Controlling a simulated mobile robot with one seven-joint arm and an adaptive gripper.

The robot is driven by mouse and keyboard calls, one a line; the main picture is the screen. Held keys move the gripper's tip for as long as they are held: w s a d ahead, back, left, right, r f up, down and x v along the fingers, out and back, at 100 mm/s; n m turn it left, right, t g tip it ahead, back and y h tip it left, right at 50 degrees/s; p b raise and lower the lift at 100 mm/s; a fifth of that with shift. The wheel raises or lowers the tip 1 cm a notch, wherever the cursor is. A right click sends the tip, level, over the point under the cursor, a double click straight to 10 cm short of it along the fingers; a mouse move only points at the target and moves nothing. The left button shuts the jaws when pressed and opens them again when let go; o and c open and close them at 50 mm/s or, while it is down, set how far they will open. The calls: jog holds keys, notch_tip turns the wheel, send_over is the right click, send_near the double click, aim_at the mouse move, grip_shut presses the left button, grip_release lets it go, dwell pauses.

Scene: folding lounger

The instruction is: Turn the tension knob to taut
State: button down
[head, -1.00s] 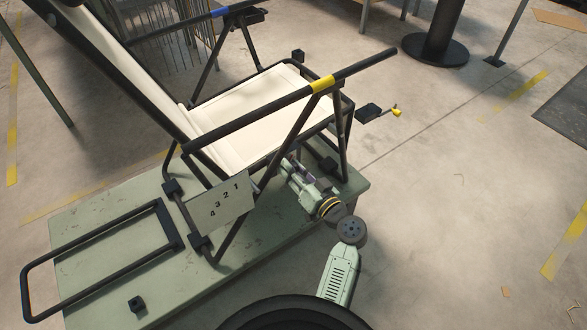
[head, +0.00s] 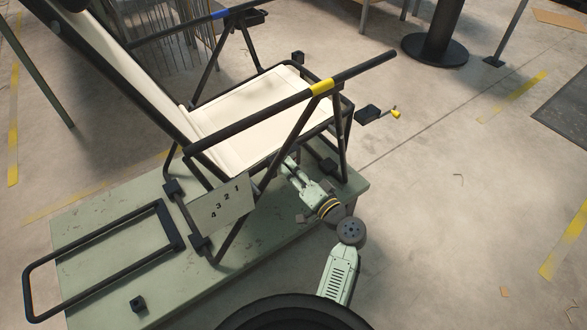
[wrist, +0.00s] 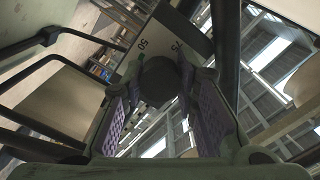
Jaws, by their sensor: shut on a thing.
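The folding lounger (head: 255,120) has a dark tube frame and cream fabric. In the wrist view a dark round knob (wrist: 160,82) sits between the two purple pads of my gripper (wrist: 158,92), which is shut on it. Behind the knob is a pale plate (wrist: 165,42) with the marks 50 and 75. I cannot read the knob's setting. In the head view my gripper (head: 289,164) reaches under the near armrest at the lounger's side, and the knob is hidden there.
The near armrest (head: 270,112) with a yellow band passes above my gripper. A plate numbered 1 to 4 (head: 222,206) hangs to its left. The lounger stands on a green platform (head: 120,225). A yellow-tipped lever (head: 396,114) juts out right. Floor at the right is mostly clear.

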jog(key=m+p, duration=0.1)
jog(key=m, duration=0.2)
jog(key=shift+m+p, duration=0.3)
jog(key=shift+m, duration=0.1)
jog(key=m+p, duration=0.2)
jog(key=m, duration=0.1)
jog(key=shift+m, duration=0.3)
jog(key=m+p, duration=0.2)
jog(key=m, duration=0.2)
jog(key=shift+p, duration=0.4)
jog(key=shift+m+p, duration=0.8)
jog(key=shift+m, duration=0.6)
jog(key=shift+f, duration=0.1)
jog(key=c, duration=1.2)
grip_release()
jog(key=shift+c, duration=0.2)
jog(key=shift+s, duration=0.1)
